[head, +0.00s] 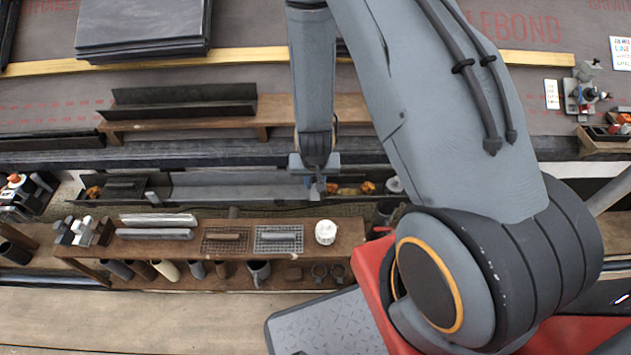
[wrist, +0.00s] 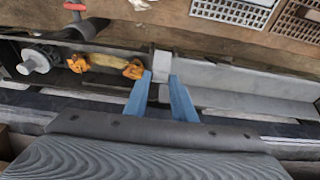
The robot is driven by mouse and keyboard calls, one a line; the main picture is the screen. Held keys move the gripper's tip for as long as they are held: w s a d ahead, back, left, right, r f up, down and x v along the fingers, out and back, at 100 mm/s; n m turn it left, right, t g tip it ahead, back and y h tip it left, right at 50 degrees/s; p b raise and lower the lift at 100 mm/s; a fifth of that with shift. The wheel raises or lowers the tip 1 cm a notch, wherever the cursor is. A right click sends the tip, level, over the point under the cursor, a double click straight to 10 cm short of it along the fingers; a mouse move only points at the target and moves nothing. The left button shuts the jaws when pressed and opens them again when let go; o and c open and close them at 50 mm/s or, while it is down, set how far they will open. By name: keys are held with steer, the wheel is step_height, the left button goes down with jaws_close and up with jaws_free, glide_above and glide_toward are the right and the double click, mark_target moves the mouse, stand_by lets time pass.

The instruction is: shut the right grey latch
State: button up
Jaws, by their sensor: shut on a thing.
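A small pale grey block, the right grey latch (wrist: 162,62), sits at the end of the long grey gutter (wrist: 245,88) in the wrist view. My gripper (wrist: 160,80) has its two blue fingers on either side of this block and is shut on it. In the head view my gripper (head: 316,186) reaches down to the gutter (head: 240,187) just left of the orange clips. The fingers hide part of the latch, and its exact angle is hard to tell. The latch is too small to make out in the head view.
Orange clips (wrist: 133,69) and a grey round fitting (wrist: 38,61) lie beside the latch. A wooden shelf (head: 340,240) with grates, a white tub (head: 326,232) and pipes stands in front. A wooden bench with a dark channel (head: 185,110) lies behind.

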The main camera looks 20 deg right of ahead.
steer(key=shift+w+d+g+p, duration=0.2)
steer(key=shift+g+p, duration=0.3)
steer(key=shift+p, duration=0.6)
steer(key=shift+o, duration=0.3)
steer(key=p, duration=0.2)
steer(key=w+g+y+p, duration=0.1)
steer(key=p, duration=0.2)
steer(key=shift+a+p, duration=0.2)
steer(key=shift+p, duration=0.1)
steer(key=shift+w+d+f+g+p, duration=0.1)
steer(key=shift+f+g+p, duration=0.25)
steer(key=shift+g+p, duration=0.25)
steer(key=shift+w+d+f+b, duration=0.1)
steer(key=shift+w+f+b, duration=0.1)
steer(key=shift+f+b, duration=0.15)
steer(key=shift+c, duration=0.3)
steer(key=g+b, duration=0.1)
steer(key=b, duration=0.1)
steer(key=w+f+g+b, duration=0.1)
steer(key=b, duration=0.1)
steer(key=g+y+b, duration=0.1)
steer(key=b, duration=0.1)
steer(key=shift+w+d+f+g+b, duration=0.15)
steer(key=shift+d+f+g+b, duration=0.05)
steer(key=shift+d+g+b, duration=0.1)
steer(key=shift+r, duration=0.1)
